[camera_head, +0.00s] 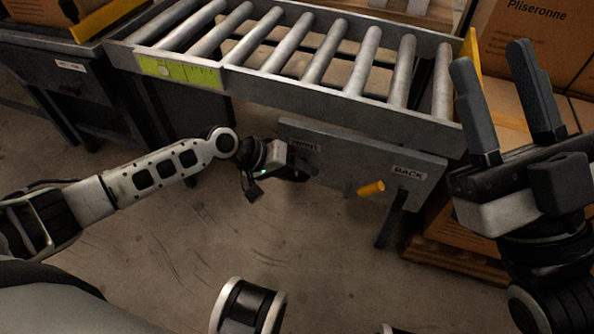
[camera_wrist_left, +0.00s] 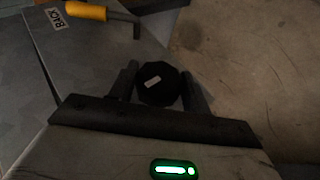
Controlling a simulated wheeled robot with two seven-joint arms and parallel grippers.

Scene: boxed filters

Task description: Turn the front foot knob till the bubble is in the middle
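The front foot knob (camera_wrist_left: 158,85) is dark and many-sided with a small pale mark. In the left wrist view it sits between the fingers of my left gripper (camera_wrist_left: 160,88), which appear to touch it on both sides. In the head view my left gripper (camera_head: 290,170) is at the conveyor's lower panel, below a partly hidden label (camera_head: 305,145), and covers the knob. The yellow-green level strip (camera_head: 200,76) is on the conveyor's side rail. Its pale bubble (camera_head: 164,71) lies left of the strip's middle. My right gripper (camera_head: 500,95) is open and empty, raised at the right.
An orange-handled crank (camera_head: 370,188) sticks out below the BACK label (camera_head: 408,172); it also shows in the left wrist view (camera_wrist_left: 86,11). Conveyor rollers (camera_head: 290,42) run above. Cardboard boxes (camera_head: 530,40) stand at the right. The floor in front is clear.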

